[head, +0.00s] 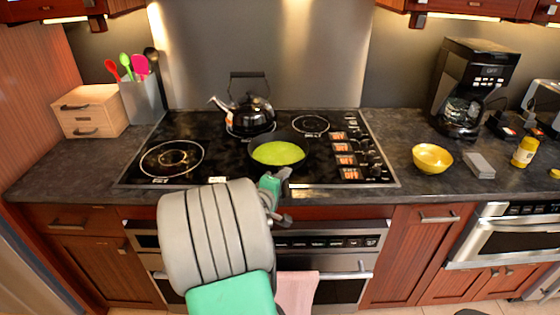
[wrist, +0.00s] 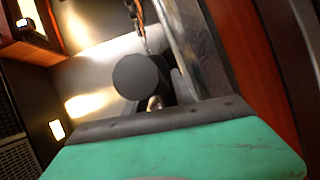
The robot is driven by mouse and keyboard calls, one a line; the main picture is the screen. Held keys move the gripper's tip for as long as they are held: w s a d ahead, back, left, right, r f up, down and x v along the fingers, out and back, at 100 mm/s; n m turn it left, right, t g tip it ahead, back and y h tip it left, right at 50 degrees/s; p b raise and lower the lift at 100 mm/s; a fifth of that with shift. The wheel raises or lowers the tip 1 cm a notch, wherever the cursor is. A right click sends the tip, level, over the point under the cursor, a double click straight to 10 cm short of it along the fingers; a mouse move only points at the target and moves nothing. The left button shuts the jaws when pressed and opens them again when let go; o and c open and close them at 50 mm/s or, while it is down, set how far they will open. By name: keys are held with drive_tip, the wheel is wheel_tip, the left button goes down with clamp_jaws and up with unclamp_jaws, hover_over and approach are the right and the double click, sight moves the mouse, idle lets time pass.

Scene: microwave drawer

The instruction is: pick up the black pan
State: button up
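The black pan (head: 289,137) sits on the cooktop in the head view, with a bright green surface (head: 277,154) inside it. My gripper (head: 279,176) is at the near side of the pan, over the cooktop's front edge, and overlaps the pan's near rim in the picture. The pan's handle cannot be made out. In the wrist view, the green gripper body fills the bottom, and a dark round shape (wrist: 142,77) lies beyond it; I cannot tell what it is. The fingers are too small or hidden to show whether they are open or touching the pan.
A black kettle (head: 250,114) stands behind and left of the pan. The cooktop (head: 205,140) has free room at left. A yellow bowl (head: 432,158), grey block (head: 479,165), yellow bottle (head: 525,152) and coffee maker (head: 472,85) are at right. A pink towel (head: 297,292) hangs below.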

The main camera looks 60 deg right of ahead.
drive_tip(key=shift+d, duration=0.1)
drive_tip(key=shift+c, duration=0.2)
clamp_jaws()
idle(0.7)
idle(0.4)
drive_tip(key=shift+r, duration=0.15)
